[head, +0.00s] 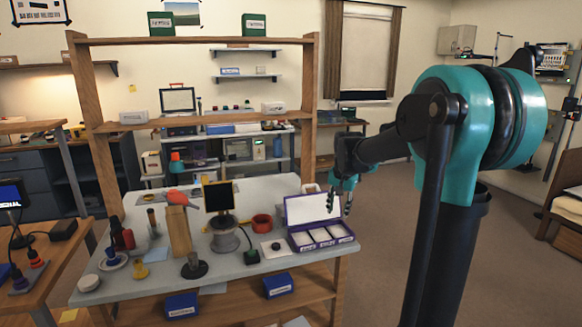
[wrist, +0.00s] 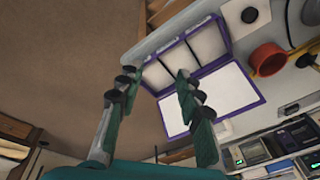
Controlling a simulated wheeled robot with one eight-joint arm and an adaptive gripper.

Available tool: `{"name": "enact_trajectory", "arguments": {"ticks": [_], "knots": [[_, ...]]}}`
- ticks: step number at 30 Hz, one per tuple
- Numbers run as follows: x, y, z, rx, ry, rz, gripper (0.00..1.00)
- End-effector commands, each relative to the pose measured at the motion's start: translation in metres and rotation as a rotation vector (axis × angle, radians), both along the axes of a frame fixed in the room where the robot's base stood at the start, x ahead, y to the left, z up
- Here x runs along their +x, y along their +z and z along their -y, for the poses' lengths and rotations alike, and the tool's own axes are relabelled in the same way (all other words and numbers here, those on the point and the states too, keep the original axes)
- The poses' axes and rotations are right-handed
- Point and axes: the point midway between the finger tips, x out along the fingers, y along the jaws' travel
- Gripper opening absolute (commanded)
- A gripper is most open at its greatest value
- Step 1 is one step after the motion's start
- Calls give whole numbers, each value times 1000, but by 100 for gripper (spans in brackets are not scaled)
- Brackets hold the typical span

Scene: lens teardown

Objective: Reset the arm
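My gripper (head: 341,204) is at the right end of the workbench in the head view, in front of the raised white lid of a purple case (head: 322,235). In the wrist view my gripper (wrist: 160,88) has its two fingers well apart, with nothing between them. The purple case also shows in the wrist view (wrist: 228,98), open, with its white-lined compartments and white inner lid beyond the fingertips. My arm comes in from the right in the head view. I cannot tell the exact gap between the fingers and the case.
The grey workbench top (head: 150,289) holds several things: a red ring (head: 262,222), a wooden block (head: 179,231), a spool-like stand (head: 224,239) with a dark panel, and small bottles. Blue bins (head: 181,305) sit on the shelf below. Open floor (head: 385,270) lies right of the bench.

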Motion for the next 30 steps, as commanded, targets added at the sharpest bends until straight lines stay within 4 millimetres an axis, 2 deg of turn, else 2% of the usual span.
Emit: {"name": "enact_trajectory", "arguments": {"ticks": [1, 9, 12, 15, 18, 21, 30], "knots": [[-26, -12, 4, -11, 39, 11, 36], [-154, -84, 22, -87, 281, 81, 36], [-199, -111, 26, -117, 362, 105, 36], [-234, -133, 29, -142, 425, 122, 36], [-257, -148, 31, -160, 468, 133, 36], [-269, -155, 31, -170, 491, 139, 36], [-271, -157, 31, -173, 499, 141, 36]]}}
